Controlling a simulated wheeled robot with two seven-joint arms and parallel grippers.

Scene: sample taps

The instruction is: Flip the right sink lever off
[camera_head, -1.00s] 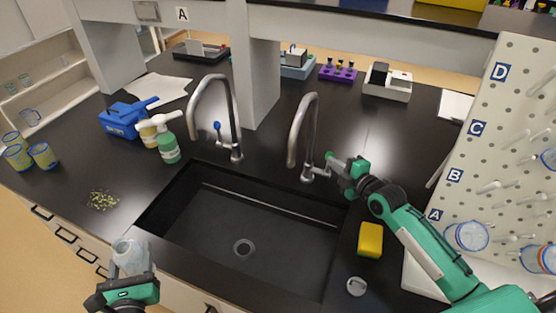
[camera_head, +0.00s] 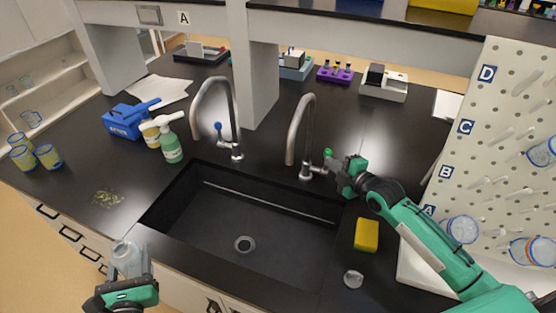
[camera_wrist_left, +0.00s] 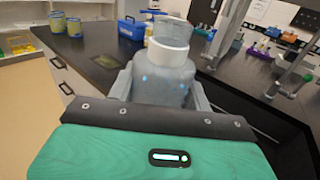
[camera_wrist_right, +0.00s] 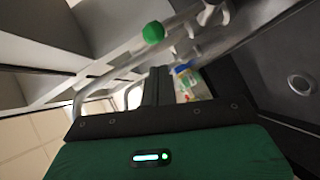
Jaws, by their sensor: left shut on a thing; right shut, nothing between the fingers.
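The right sink lever has a green knob (camera_head: 327,153) and sits at the base of the right faucet (camera_head: 305,130). The knob also shows in the right wrist view (camera_wrist_right: 153,33), up and left of the fingertips. My right gripper (camera_head: 335,168) is shut and empty, close beside the lever on its right; whether it touches the lever is unclear. My left gripper (camera_head: 130,276) is shut on a clear bottle (camera_head: 126,252), held upright in front of the counter's front left edge. The bottle's translucent body fills the middle of the left wrist view (camera_wrist_left: 165,75).
The left faucet (camera_head: 218,110) has a blue-knobbed lever (camera_head: 218,126). The black sink (camera_head: 265,215) is empty. A yellow sponge (camera_head: 367,235) and a small clear round item (camera_head: 353,279) lie right of it. A pegboard (camera_head: 480,160) stands at far right.

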